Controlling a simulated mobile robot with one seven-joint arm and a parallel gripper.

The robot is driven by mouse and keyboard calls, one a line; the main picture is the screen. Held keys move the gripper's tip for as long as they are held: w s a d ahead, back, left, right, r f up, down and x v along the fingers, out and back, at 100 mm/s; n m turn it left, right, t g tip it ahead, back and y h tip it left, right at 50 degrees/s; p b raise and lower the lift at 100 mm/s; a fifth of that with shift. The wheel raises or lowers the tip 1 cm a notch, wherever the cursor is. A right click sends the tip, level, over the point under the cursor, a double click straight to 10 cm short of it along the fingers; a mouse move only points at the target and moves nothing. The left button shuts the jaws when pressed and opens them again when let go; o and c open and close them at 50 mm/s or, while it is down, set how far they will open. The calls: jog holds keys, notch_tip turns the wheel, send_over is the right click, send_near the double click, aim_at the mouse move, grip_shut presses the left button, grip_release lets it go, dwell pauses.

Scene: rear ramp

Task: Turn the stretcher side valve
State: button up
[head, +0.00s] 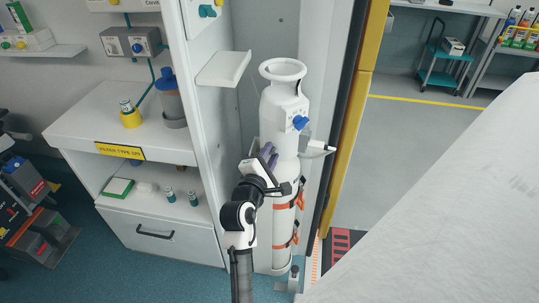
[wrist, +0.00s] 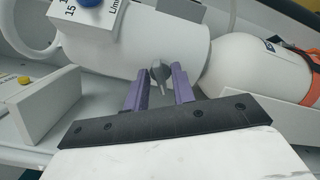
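A white cylinder (head: 284,185) stands upright in a narrow bay, held by orange straps. In the wrist view its white upper body (wrist: 120,45) lies across the picture. A small grey valve knob (wrist: 160,72) sticks out of its side. My gripper (wrist: 158,78) has its two purple fingers apart, one on each side of this knob. The knob looks to be between the fingertips, with no clear contact. In the head view my gripper (head: 268,153) is at the cylinder's left side and hides the knob. A blue dial (head: 300,122) is on the cylinder's upper front.
A white shelf flap (head: 223,69) juts out above left of my gripper; it also shows in the wrist view (wrist: 48,102). A counter (head: 70,122) with a drawer stands left. A yellow-edged door post (head: 355,130) closes the bay on the right. Open floor lies beyond it.

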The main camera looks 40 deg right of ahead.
jog(key=m+b, duration=1.1)
jog(key=m, duration=1.2)
jog(key=shift+f, duration=0.2)
jog(key=shift+m+b, duration=0.3)
jog(key=shift+b, duration=0.05)
dwell(0.4)
jog(key=o, duration=0.6)
